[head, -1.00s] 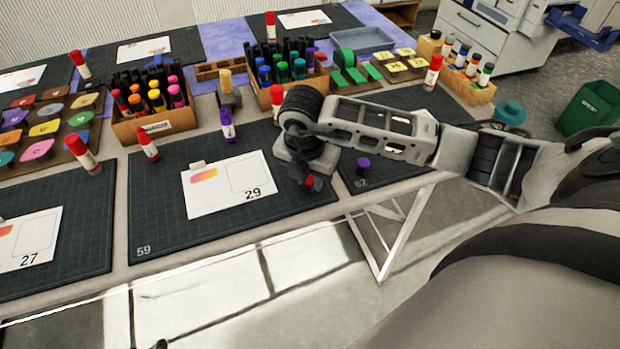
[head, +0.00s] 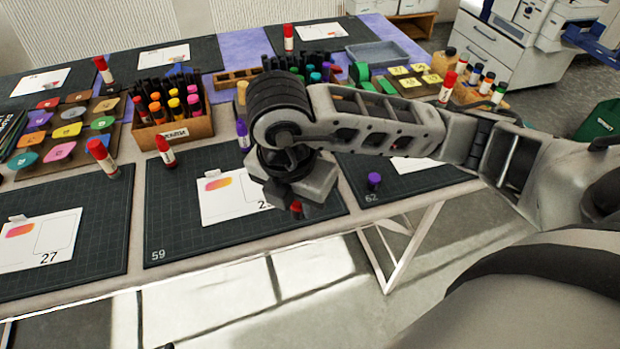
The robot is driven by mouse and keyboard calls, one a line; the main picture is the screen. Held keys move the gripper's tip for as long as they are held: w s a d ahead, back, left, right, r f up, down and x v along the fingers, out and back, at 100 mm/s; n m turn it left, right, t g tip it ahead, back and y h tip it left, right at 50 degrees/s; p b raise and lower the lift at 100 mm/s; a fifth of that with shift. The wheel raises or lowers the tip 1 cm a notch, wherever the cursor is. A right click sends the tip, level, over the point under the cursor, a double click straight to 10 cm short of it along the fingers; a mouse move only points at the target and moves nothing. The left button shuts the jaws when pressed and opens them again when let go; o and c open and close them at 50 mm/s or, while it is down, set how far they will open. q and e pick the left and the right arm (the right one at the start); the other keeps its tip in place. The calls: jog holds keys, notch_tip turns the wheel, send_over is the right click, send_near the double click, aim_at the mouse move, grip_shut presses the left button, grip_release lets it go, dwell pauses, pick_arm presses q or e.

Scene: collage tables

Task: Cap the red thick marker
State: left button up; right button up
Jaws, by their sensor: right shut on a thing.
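My right gripper (head: 297,203) is above the right part of the dark mat numbered 59 (head: 175,222). It points down and is shut on a small red thing (head: 296,209), which looks like a red cap; only its lower part shows below the jaws. A red marker with a white label (head: 165,151) stands upright at the back left of that mat. Similar red markers stand farther left (head: 102,158), at the back (head: 288,38) and at the right (head: 447,87). I cannot tell which marker the red thing fits. My arm hides the table behind it. My left gripper is not in view.
A white card (head: 225,195) lies on the mat, partly behind my gripper. A purple marker (head: 243,135) stands behind it. A loose purple cap (head: 374,181) sits on the right mat. A wooden box (head: 175,133) of markers stands at the back left. The mat's front left is clear.

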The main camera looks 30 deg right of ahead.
jog(key=shift+s+a+r, duration=0.4)
jog(key=shift+s+a, duration=0.2)
jog(key=shift+a, duration=0.1)
